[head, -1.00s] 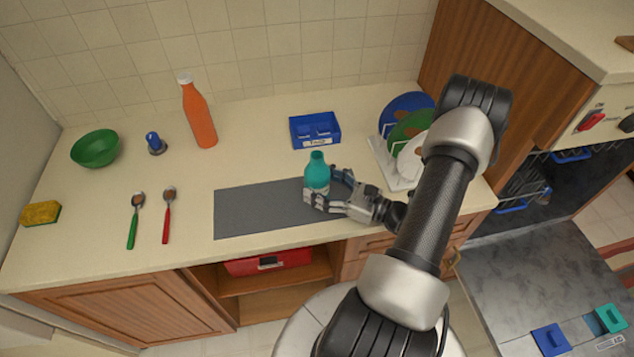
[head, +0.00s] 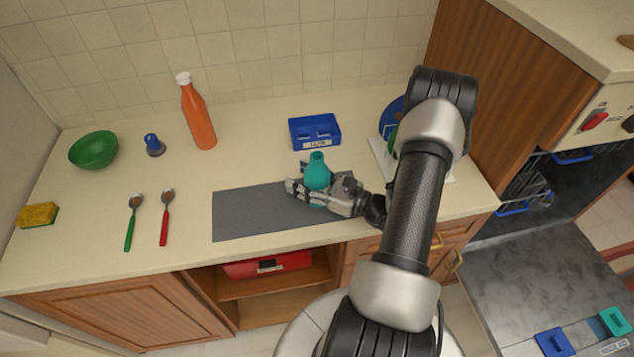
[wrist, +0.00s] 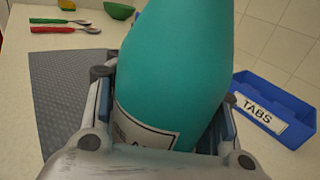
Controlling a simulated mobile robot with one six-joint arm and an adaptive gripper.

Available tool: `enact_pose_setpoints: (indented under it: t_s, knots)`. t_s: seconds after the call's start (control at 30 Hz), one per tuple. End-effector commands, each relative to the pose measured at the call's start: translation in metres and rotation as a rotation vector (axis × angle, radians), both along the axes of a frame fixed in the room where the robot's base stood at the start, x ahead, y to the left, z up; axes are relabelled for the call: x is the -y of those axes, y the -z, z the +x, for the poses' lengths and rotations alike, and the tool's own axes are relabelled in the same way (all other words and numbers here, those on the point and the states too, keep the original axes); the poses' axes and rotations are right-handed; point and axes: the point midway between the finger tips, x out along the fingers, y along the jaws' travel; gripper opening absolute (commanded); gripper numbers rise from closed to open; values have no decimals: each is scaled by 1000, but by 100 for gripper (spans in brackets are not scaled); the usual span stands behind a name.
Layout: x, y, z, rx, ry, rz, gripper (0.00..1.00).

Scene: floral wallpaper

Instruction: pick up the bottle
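The fingers look open, close beside the bottle; firm contact does not show. The bottle's lower part is partly hidden by the front finger in the head view.
A blue tray (head: 315,143) labelled TABS stands just behind the bottle. A dish rack (head: 443,177) with plates is at right, partly behind my arm. An orange bottle (head: 198,118), green bowl (head: 94,151), two spoons and a sponge (head: 38,215) lie left.

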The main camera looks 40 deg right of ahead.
Motion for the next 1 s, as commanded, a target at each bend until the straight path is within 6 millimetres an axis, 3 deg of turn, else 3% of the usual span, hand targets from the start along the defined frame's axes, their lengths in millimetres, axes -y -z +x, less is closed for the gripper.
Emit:
enact_pose_setpoints:
  t_s: [0.5, 1.0]
  knots:
    - [0, 0, 0, -1, 0, 0, 13]
    - [0, 0, 0, -1, 0, 0, 4]
